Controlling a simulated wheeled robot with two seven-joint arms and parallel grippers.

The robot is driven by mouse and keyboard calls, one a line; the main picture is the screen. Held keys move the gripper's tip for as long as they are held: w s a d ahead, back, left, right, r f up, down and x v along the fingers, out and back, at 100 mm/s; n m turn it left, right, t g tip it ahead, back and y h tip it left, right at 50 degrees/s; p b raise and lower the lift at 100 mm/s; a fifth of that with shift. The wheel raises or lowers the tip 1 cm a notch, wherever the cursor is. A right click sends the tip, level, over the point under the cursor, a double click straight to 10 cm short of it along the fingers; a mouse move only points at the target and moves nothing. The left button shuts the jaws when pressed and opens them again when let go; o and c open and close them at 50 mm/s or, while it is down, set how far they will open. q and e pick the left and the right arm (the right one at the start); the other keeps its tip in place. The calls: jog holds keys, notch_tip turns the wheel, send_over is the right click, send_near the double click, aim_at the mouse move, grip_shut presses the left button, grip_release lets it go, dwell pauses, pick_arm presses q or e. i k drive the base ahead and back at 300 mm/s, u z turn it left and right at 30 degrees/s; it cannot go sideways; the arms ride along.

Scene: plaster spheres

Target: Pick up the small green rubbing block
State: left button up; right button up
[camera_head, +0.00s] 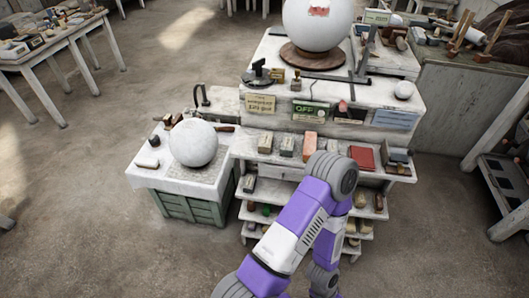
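Several small blocks lie on the shelves of the white stand. A dull green block (287,146) and a similar block beside it (265,143) sit on the upper shelf, left of a reddish brick-like block (310,146). Another grey-green block (249,183) lies on the shelf below, and a small green item (266,210) lies lower still. I cannot tell which one is the small green rubbing block. One purple and white arm of mine rises in front of the stand and hides part of its shelves. Neither of my grippers shows.
A large plaster sphere (318,22) tops the stand (379,94). Another sphere (193,142) rests on a cloth-covered green crate (188,208) at left. A cluttered table (65,41) stands at upper left. The floor (80,200) at left is clear.

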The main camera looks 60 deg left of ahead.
aim_at(288, 141)
jog(key=u, duration=1.2)
